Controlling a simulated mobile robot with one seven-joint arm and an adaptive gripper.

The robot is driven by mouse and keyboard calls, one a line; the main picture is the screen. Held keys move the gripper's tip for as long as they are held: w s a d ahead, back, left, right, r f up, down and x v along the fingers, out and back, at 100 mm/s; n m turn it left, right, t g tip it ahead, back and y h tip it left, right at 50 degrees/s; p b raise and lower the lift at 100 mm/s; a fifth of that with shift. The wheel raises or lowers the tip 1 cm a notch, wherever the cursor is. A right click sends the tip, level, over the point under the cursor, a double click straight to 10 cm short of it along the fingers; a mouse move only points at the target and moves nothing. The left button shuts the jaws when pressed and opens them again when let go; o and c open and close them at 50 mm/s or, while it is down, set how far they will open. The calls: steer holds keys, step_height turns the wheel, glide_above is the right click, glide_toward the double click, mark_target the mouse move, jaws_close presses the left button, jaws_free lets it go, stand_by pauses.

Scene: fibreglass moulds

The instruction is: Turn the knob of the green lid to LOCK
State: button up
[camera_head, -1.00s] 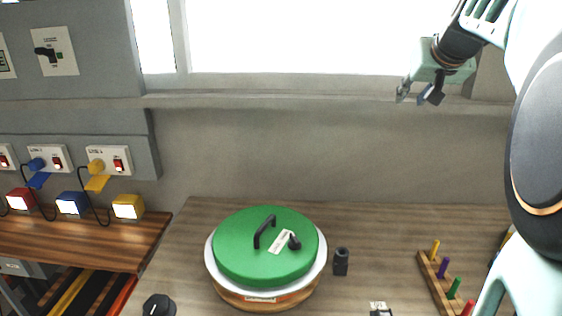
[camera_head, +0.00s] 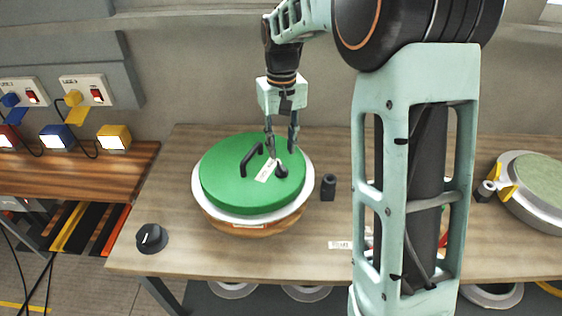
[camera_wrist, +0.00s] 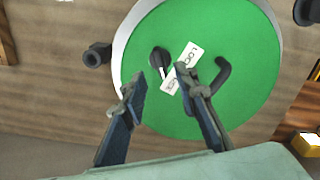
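The green lid (camera_head: 232,192) sits on a round white-rimmed pot on the wooden table. It also fills much of the wrist view (camera_wrist: 240,35). The lid has a black handle (camera_head: 246,161), a white label (camera_head: 266,171) and a small black knob (camera_head: 282,171). In the wrist view the knob (camera_wrist: 160,58) is beside the label (camera_wrist: 183,70), whose lettering is partly hidden by a finger. Which way the knob points I cannot tell. My gripper (camera_head: 281,152) is open and points down above the lid, its fingers apart near the knob; no contact is visible.
A black cylinder (camera_head: 328,187) stands on the table just right of the pot. A black dial (camera_head: 151,238) is at the table's left front corner. Another round mould (camera_head: 535,190) with yellow clamps stands at the far right.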

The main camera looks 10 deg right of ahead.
mark_target(281, 165)
step_height(281, 165, down, 6)
steer(key=shift+f, duration=0.1)
steer(key=shift+c, duration=0.5)
jaws_close()
